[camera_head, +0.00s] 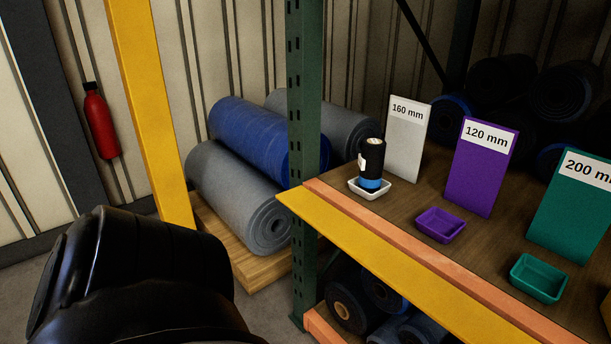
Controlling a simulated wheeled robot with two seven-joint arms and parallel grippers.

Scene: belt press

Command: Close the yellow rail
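A long flat yellow rail (400,274) runs along the front of the wooden shelf, just outside its orange edge beam (420,255). Its left end is near the green rack post, and it runs down and right out of the picture. I cannot tell from this view whether it is latched or loose. A thick black part of my own arm fills the lower left, left of the rail and apart from it in the picture. No gripper fingers show, so neither my left nor my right gripper is in view.
A yellow upright (150,110) stands at left near a red extinguisher (100,122). A green post (303,90) stands at the shelf's corner. Rolls (240,190) lie on a pallet. The shelf holds a black cylinder (372,158) in a white tray, a purple tray (440,225) and a green tray (538,278).

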